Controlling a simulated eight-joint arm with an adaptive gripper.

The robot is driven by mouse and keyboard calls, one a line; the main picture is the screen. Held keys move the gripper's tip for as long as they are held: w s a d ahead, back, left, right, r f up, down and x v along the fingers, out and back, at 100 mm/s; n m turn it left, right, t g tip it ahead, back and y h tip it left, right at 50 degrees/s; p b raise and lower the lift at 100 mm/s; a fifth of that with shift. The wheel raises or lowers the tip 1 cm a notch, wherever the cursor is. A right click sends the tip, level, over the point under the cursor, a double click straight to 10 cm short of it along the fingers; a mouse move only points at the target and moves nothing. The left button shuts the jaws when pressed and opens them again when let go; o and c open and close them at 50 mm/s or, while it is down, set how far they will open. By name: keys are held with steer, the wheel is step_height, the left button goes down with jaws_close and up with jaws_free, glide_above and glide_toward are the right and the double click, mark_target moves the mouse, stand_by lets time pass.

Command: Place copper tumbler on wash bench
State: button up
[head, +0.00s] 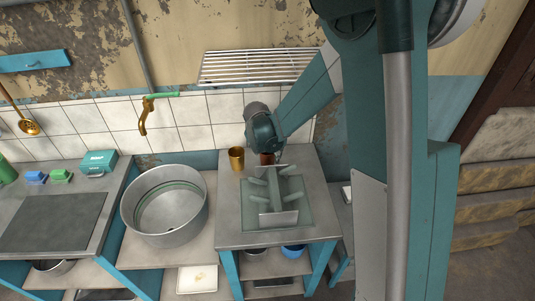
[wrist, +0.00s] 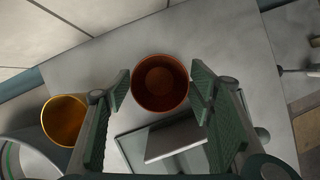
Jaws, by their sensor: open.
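The copper tumbler (wrist: 160,82), reddish brown, stands upright on the grey metal top of the right bench (head: 229,222). In the wrist view it sits between the two fingers of my gripper (wrist: 160,88), which is open with a gap on each side. In the head view only a small part of the tumbler (head: 267,158) shows below my gripper. The bench to its left, with a large round metal basin (head: 140,222), looks like the wash bench (head: 191,262).
A gold tumbler (head: 237,158) stands just left of the copper one. A rack with grey pegs (head: 276,193) stands in front of it on the same top. A brass tap (head: 145,115) hangs above the basin. The wash bench has bare strips around the basin.

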mark_target(265, 159)
steer(key=shift+p+v, duration=0.5)
steer(key=shift+v, duration=2.85)
steer(key=shift+o, duration=0.6)
